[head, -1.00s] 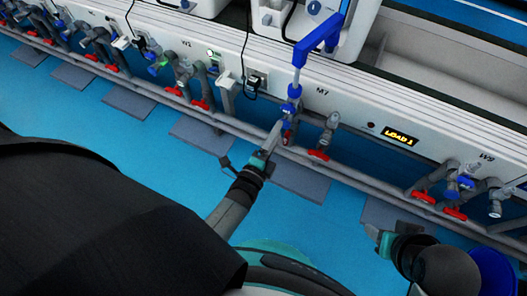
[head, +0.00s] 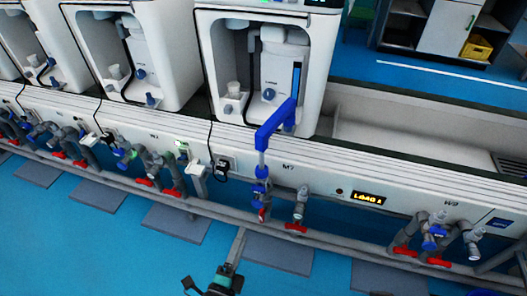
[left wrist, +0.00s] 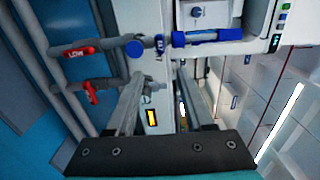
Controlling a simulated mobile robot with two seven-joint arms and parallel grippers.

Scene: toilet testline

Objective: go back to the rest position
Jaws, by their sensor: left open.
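My left gripper (head: 240,233) shows low in the head view, over the blue floor and in front of the pipe rail, below the M7 station. Its grey fingers point up toward the wall. In the left wrist view its two fingers (left wrist: 157,92) stand apart with nothing between them, so it is open and empty. A blue fitting (head: 276,126) with a blue valve below it hangs at the M7 station, apart from the fingers. It also shows near the top of the left wrist view (left wrist: 205,37). My right gripper cannot be made out.
A long white bench panel (head: 330,187) carries pipes with red valve handles (head: 296,228). White toilet units (head: 262,65) stand above it. A grey pipe rail (head: 210,208) runs along the front. The blue floor (head: 90,250) in front is free, with grey mats.

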